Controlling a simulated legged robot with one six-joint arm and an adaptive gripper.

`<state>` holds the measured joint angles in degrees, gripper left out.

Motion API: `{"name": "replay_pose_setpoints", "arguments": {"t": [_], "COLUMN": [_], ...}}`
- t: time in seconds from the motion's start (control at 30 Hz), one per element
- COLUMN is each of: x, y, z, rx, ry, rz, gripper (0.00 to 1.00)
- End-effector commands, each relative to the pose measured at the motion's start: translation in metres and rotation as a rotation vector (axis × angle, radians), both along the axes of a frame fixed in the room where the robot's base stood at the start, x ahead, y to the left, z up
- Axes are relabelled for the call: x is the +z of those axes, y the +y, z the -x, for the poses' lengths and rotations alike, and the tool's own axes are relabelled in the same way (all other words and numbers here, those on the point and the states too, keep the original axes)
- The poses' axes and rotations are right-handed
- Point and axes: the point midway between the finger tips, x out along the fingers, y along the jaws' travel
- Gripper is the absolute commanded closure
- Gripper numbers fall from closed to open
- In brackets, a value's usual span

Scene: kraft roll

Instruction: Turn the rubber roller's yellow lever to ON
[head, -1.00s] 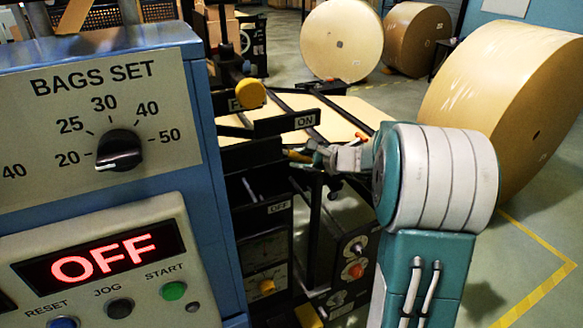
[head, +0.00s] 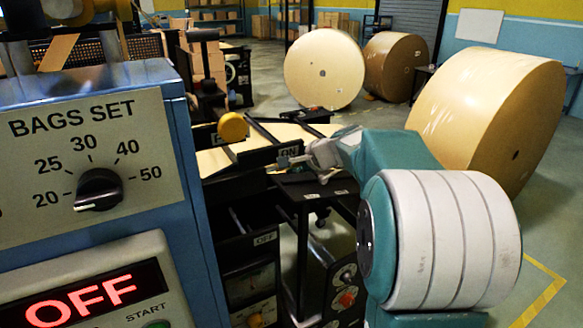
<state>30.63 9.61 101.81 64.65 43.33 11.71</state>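The black ON plate (head: 288,151) sits on the machine beside the dark frame. The OFF plate (head: 265,238) is lower, on the same side. My gripper (head: 283,163) is at the ON plate, partly overlapping its lower edge, with my arm reaching in from the right. The gripper is small here, and I cannot tell whether its fingers are open or shut. I cannot make out the yellow lever's handle at the gripper; it may be hidden there. A round yellow knob (head: 232,127) stands up and left of the ON plate, apart from my gripper.
A blue control panel (head: 90,160) with a BAGS SET dial (head: 99,190) and a red OFF display (head: 82,298) fills the left. Large kraft rolls (head: 324,70) stand behind and at right (head: 490,110). Open floor lies beyond the machine.

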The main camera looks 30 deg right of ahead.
Motion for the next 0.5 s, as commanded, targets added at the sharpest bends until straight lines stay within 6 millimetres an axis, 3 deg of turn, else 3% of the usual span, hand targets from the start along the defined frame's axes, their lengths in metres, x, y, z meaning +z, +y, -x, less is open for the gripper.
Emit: {"name": "replay_pose_setpoints", "arguments": {"t": [0.4,0.43,0.5], "x": [0.0026,0.0026,0.0026], "y": [0.0017,0.0017,0.0018], "z": [-0.0008,-0.0008,-0.0008], "rx": [0.003,0.003,0.003], "ry": [-0.003,-0.003,-0.003], "rz": [0.010,0.010,0.010], "gripper": [1.00,0.63,0.32]}}
